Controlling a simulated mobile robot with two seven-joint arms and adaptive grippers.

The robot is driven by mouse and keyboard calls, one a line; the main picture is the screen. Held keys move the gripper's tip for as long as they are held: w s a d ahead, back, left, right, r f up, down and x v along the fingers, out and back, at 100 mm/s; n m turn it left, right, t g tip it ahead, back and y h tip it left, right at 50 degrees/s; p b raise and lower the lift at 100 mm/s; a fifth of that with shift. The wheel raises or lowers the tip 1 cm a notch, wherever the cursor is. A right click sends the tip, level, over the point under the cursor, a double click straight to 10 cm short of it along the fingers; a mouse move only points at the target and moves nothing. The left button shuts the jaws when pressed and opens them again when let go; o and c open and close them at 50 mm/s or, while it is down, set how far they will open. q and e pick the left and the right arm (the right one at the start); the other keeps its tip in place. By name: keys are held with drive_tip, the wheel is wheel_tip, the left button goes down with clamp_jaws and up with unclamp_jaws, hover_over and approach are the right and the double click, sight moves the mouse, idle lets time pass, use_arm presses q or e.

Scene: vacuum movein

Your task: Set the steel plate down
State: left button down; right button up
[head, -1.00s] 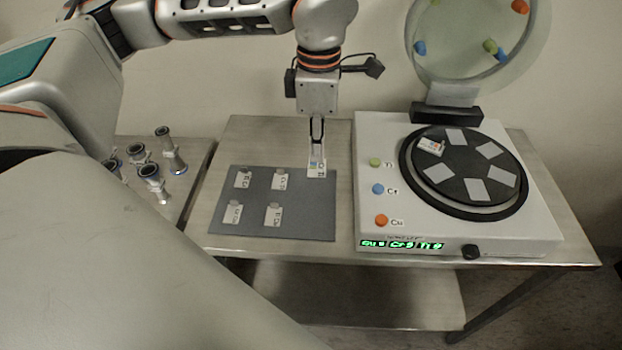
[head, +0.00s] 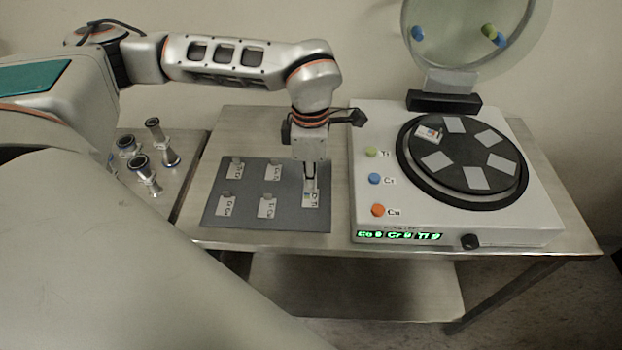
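My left gripper (head: 310,190) points down over the right part of the dark grey mat (head: 247,222). Its narrow fingers are closed around the upper part of a small pale steel plate (head: 311,201) with a dark label. This plate is at the front right of the mat; whether its lower edge touches the mat I cannot tell. Several similar labelled plates lie on the mat to its left, one of them a front plate (head: 267,208). My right gripper is not in view.
A white machine (head: 400,220) with a round black turntable (head: 445,190) and raised clear lid (head: 470,40) stands close on the right. One labelled plate (head: 428,133) lies on the turntable. Metal fittings (head: 143,167) stand on the left table. The steel tabletop (head: 245,122) behind the mat is clear.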

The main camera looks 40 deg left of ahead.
use_arm(q)
drive_tip(key=shift+f, duration=0.1)
drive_tip(key=c, duration=2.3)
unclamp_jaws()
wheel_tip(320, 180, up, 12)
drive_tip(key=shift+r+p, duration=0.2)
drive_tip(key=shift+p, duration=0.65)
